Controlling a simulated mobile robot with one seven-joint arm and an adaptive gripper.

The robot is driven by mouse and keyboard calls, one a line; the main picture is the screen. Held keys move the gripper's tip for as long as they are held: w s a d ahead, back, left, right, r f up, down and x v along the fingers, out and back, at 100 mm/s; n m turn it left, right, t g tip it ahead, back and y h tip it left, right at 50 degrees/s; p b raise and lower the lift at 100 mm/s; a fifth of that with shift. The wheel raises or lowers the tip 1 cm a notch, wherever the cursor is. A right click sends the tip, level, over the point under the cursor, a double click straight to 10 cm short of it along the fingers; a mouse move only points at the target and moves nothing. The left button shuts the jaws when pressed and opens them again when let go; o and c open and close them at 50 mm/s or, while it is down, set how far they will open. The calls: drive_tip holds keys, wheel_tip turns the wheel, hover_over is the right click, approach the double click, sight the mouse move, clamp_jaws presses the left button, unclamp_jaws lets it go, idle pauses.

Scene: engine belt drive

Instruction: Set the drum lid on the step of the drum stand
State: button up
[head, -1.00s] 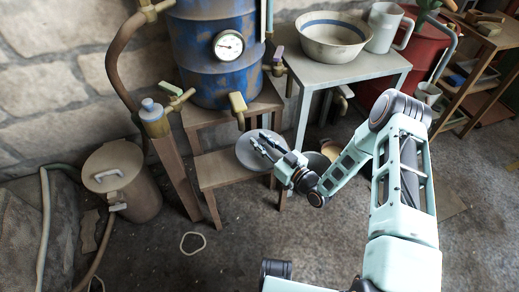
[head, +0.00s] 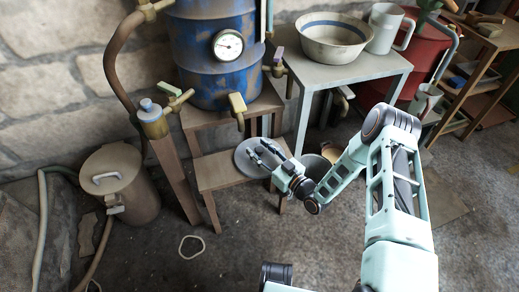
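The drum lid (head: 243,161) is a flat grey disc. It lies over the right part of the wooden step (head: 213,178) at the front of the drum stand (head: 194,118), and appears to rest flat on it. The blue, rusty drum (head: 190,60) stands on the stand above. My gripper (head: 259,149) is over the lid's right half, coming in from the right. Its two dark fingers are spread apart and hide part of the lid. Whether a finger touches the lid is too small to tell.
A brass tap (head: 237,103) hangs from the drum above the step. A post with a valve (head: 153,119) stands to the left, with a lidded bin (head: 133,198) beyond. A grey table (head: 355,72) with a bowl (head: 333,46) stands right. A bucket (head: 314,168) sits behind my wrist.

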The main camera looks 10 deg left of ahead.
drive_tip(key=shift+r, duration=0.25)
drive_tip(key=p+v, duration=0.2)
drive_tip(key=v, duration=1)
drive_tip(key=shift+p, duration=0.3)
drive_tip(key=shift+w, duration=0.15)
